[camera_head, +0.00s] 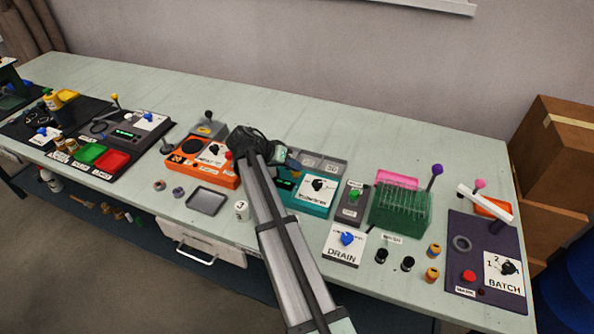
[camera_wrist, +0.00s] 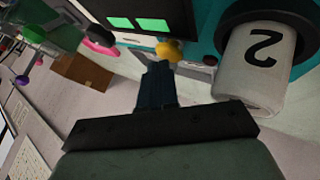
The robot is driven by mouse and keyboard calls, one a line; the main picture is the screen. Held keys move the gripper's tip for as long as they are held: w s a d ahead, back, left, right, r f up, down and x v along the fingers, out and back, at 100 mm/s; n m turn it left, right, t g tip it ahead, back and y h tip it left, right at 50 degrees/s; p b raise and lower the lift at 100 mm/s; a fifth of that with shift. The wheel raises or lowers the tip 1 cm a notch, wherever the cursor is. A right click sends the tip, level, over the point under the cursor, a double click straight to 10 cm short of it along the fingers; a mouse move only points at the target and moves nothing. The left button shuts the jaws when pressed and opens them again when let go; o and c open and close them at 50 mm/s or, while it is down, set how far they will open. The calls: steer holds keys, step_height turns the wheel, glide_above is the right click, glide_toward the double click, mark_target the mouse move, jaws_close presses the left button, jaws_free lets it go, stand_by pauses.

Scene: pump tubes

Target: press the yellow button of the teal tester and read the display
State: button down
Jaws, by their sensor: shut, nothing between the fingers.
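The teal tester (camera_head: 318,207) stands mid-bench, partly hidden behind my arm in the head view. In the wrist view its teal face (camera_wrist: 213,40) fills the top. The yellow button (camera_wrist: 171,50) lies just beyond my fingertips; I cannot tell whether they touch it. My gripper (camera_wrist: 158,68) is shut and empty, pointing at the tester. The dark display (camera_wrist: 171,12) shows two lit green blocks with no readable characters. A white cylinder marked 2 (camera_wrist: 255,75) sits in a black ring on the tester. The button is hidden in the head view.
An orange device (camera_head: 215,177) stands left of the tester. A grey sectioned tray (camera_head: 335,168) lies behind it. A green rack (camera_head: 400,212) and a DRAIN panel (camera_head: 343,252) are to the right. A small grey tray (camera_head: 207,201) and a white cup marked 3 (camera_head: 241,211) stand in front.

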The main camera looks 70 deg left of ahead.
mark_target(293, 172)
steer(key=shift+d+f, duration=0.2)
steer(key=shift+f, duration=0.75)
stand_by(0.8)
steer(key=shift+s+a+r, duration=0.15)
steer(key=shift+r, duration=0.35)
stand_by(0.3)
steer(key=shift+a+r, duration=0.1)
steer(key=shift+r, duration=3.05)
